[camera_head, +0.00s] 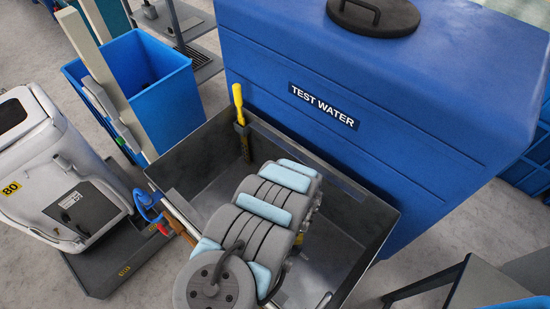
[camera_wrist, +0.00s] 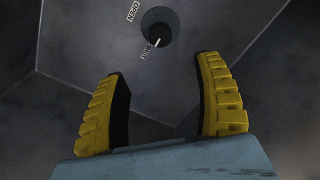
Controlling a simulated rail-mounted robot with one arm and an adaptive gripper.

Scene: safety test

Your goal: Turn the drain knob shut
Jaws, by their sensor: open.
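The drain knob (camera_wrist: 159,25) is a dark round knob on the grey floor of the basin, at the top middle of the wrist view. A white mark shows on its near side. The labels OPEN (camera_wrist: 133,10) and SHUT (camera_wrist: 147,50) stand to its left, SHUT nearer to me. My gripper (camera_wrist: 162,72) has two yellow ribbed fingers spread apart with nothing between them. The knob lies beyond the fingertips, roughly in line with the gap; I see no contact. In the head view my arm reaches into the grey basin (camera_head: 190,157) and hides the knob and gripper.
A blue TEST WATER tank (camera_head: 400,110) stands behind the basin. A yellow-handled tool (camera_head: 238,100) is in a holder on the basin's rear left wall. A blue-handled valve (camera_head: 147,205) is at the basin's left edge. A blue bin (camera_head: 165,95) and a white machine (camera_head: 50,170) stand left.

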